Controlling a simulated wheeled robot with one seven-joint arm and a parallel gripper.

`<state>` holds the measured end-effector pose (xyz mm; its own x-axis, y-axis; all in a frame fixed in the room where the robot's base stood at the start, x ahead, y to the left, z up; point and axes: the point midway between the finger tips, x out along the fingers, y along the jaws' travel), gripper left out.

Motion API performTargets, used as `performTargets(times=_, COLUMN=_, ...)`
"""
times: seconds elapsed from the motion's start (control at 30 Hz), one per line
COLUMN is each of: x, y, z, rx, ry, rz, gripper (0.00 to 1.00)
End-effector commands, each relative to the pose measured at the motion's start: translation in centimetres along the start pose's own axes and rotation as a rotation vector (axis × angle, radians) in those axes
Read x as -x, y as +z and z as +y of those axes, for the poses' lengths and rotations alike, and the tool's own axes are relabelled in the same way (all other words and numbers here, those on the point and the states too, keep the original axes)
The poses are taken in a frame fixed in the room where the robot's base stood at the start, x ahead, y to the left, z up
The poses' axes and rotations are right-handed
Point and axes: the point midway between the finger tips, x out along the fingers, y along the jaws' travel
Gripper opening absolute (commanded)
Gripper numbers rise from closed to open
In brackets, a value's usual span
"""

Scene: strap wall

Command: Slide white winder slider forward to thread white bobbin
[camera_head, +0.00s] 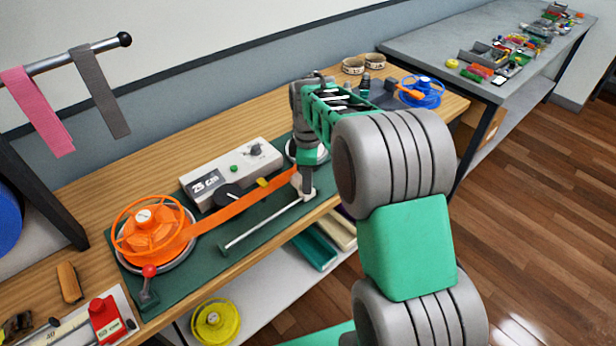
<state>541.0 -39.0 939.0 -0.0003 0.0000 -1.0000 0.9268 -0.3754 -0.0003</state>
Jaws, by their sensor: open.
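The winder stands on a dark green base (210,258) on the wooden bench. A pale slider (298,184) sits near the right end of a thin white rail (262,225) along the base's front edge. My gripper (306,192) is at the slider, open; its fingers are small here and I cannot tell whether they touch it. An orange strap (225,212) runs from the orange spool (150,228) at left toward the slider. A round pale plate (322,154) shows behind my wrist; the white bobbin is not clearly visible there, as my arm covers that spot.
A white control box (232,172) reading 25 cm stands behind the strap. A red-knobbed lever (149,273) is at front left. A blue spool (422,92) lies at back right. A yellow spool (215,321) is on the lower shelf.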

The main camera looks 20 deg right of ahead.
Motion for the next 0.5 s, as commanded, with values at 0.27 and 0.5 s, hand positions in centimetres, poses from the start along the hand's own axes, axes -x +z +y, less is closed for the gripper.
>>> performTargets(times=0.27, x=5.0, y=0.0, z=0.1, rx=-0.001, ry=0.006, rz=0.002, gripper=0.49)
performTargets(times=0.5, x=7.6, y=0.0, z=0.1, rx=-0.001, ry=0.003, rz=0.001, gripper=0.49)
